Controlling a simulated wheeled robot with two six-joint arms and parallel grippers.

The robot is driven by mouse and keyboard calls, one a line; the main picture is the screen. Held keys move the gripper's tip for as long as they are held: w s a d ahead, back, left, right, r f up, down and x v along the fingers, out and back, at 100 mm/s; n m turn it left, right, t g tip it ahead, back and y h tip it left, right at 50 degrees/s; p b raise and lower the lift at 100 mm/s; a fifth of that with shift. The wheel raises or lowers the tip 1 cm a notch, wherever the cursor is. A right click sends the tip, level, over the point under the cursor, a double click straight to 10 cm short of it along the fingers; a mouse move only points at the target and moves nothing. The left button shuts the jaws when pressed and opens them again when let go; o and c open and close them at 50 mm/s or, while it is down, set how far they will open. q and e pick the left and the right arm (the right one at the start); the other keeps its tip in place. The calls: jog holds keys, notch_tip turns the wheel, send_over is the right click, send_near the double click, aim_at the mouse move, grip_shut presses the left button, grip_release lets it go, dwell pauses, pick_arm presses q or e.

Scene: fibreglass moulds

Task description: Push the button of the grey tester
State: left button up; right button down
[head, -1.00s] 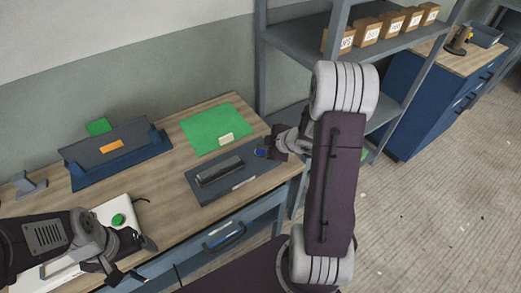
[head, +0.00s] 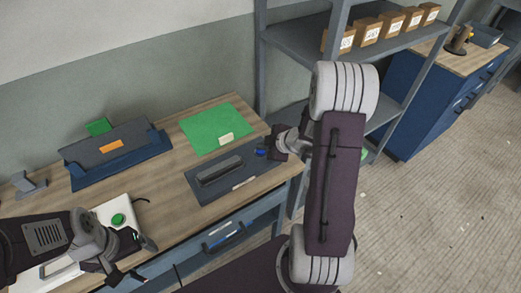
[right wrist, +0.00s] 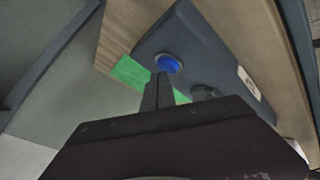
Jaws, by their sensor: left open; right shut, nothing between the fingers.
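The grey tester (head: 215,193) is a flat dark grey box on the wooden bench, with a raised dark bar on top and a pale label on its front. Its round blue button (head: 260,152) is at the right end; it also shows in the right wrist view (right wrist: 168,63). My right gripper (head: 268,152) is shut and empty, with its fingertips (right wrist: 160,78) right by the button. I cannot tell whether they touch it. My left gripper (head: 140,260) is open and empty at the bench's front left, away from the tester.
A white box with a green button (head: 118,220) lies near my left gripper. A green sheet (head: 215,128) lies behind the tester. A blue holder with a dark panel (head: 118,153) stands at the back left. A grey shelf (head: 300,42) rises to the right.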

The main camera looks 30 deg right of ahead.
aim_at(263, 152)
jog(key=shift+f+b, duration=0.3)
jog(key=shift+f, duration=0.15)
jog(key=shift+r, duration=0.1)
jog(key=shift+r+p, duration=0.35)
jog(key=shift+p, duration=0.2)
notch_tip(263, 152, up, 6)
jog(key=p, duration=0.6)
jog(key=shift+r, duration=0.15)
